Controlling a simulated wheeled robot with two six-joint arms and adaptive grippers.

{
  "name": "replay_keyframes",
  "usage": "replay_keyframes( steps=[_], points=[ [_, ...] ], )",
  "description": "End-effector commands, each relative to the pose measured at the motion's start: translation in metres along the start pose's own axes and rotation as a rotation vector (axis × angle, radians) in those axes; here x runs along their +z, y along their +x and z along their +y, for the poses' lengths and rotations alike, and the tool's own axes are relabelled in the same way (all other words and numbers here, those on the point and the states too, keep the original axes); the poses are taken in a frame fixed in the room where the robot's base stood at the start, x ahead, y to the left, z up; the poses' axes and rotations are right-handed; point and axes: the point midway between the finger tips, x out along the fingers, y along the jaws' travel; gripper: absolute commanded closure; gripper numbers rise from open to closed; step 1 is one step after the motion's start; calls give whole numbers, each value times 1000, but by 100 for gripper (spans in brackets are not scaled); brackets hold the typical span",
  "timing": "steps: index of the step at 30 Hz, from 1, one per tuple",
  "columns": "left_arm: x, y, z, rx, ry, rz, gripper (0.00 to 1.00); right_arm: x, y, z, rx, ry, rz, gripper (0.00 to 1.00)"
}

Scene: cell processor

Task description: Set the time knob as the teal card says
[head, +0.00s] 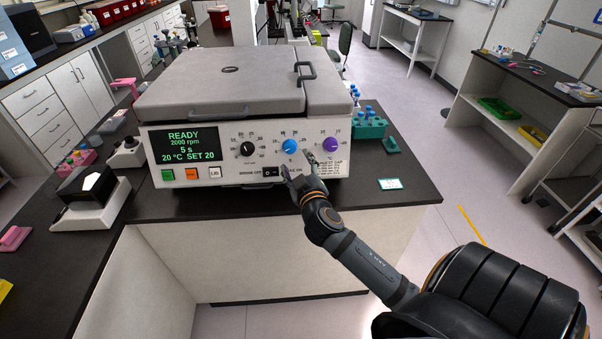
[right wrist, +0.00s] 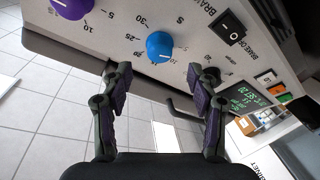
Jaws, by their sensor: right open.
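The centrifuge (head: 215,192) stands on the dark bench, and its display (head: 183,145) reads READY, 2000 rpm, 5 s, 20 °C SET 20. The blue knob (head: 290,146) is the middle of three; in the right wrist view the blue knob (right wrist: 160,46) has an "S" on the scale beside it. The teal-edged card (head: 390,184) lies on the bench right of the machine, its print too small to read. My right gripper (head: 298,164) is open just below the blue knob; in its wrist view the empty gripper (right wrist: 161,78) has fingers apart, short of the knob. My left gripper is out of view.
A black knob (head: 247,149) and a purple knob (head: 330,144) flank the blue one. A black rocker switch (head: 270,172) sits below it. A teal rack with blue-capped tubes (head: 369,128) stands right of the machine. The bench in front of the panel is clear.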

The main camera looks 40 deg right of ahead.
Motion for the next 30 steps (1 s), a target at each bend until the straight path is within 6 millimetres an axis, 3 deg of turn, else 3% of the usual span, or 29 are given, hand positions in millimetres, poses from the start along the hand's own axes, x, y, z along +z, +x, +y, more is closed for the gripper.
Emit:
replay_keyframes(
  steps=[4, 10, 27, 30],
  points=[
    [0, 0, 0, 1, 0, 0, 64, 1, -34, -1, -3, 1, -2, 40],
    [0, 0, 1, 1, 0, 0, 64, 0, -56, 0, -1, 2, 0, 40],
    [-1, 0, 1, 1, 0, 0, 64, 1, -58, -1, -1, 0, -1, 40],
    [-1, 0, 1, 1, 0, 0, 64, 20, -53, -11, -21, -9, -37, 40]
  ],
)
